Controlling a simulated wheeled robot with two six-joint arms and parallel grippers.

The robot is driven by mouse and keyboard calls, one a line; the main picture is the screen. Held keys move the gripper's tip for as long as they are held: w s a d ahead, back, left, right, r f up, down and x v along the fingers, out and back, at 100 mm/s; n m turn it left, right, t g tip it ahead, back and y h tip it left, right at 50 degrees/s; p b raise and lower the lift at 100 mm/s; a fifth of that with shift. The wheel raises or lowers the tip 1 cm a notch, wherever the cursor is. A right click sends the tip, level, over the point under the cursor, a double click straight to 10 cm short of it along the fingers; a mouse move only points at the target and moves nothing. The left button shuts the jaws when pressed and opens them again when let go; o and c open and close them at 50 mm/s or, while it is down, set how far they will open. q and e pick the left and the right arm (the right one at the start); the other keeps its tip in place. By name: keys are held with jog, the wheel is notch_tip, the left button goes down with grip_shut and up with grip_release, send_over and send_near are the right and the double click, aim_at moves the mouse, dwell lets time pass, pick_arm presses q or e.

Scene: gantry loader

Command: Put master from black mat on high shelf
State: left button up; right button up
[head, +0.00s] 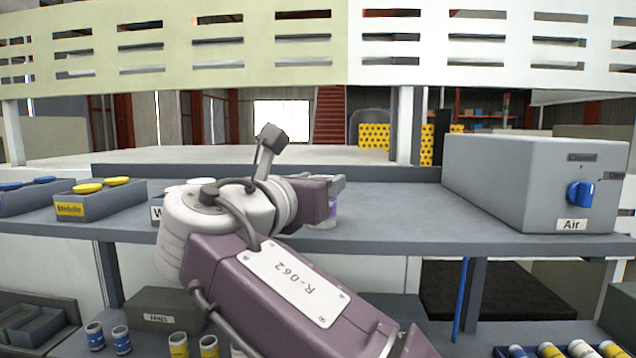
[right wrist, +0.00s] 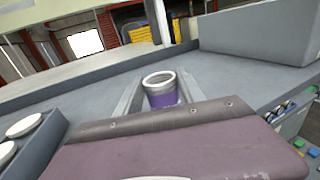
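The master appears to be the purple cylinder (head: 328,214) with a pale metal rim. It also shows in the right wrist view (right wrist: 162,97), upright over the high shelf (head: 400,205). My right gripper (head: 333,185) is around it, with a finger close against each side, and appears shut on it. In the head view my gripper hides most of the cylinder, so whether its base touches the shelf is unclear. The black mat (head: 490,295) lies on the lower level at the right, and its visible part is bare. My left gripper is out of view.
A grey Air box (head: 500,180) with a blue knob stands on the shelf's right. Bins with yellow (head: 98,200) and white lids stand at its left. Several cylinders (head: 122,338) and a dark box (head: 165,308) sit below. The shelf between gripper and Air box is clear.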

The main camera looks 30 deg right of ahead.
jog(key=o, duration=0.3)
jog(key=shift+s, duration=0.1)
jog(key=shift+r, duration=0.25)
jog(key=shift+s+a+f+b, duration=0.15)
jog(key=shift+s+a+b, duration=0.15)
jog(key=shift+a, duration=0.2)
jog(key=shift+s+a+f+b, duration=0.15)
jog(key=shift+s+a, duration=0.15)
jog(key=shift+a, duration=0.2)
jog(key=shift+r+b+v, duration=0.2)
jog(key=shift+b+v, duration=0.2)
jog(key=shift+v, duration=4.4)
jog(key=shift+d, duration=0.1)
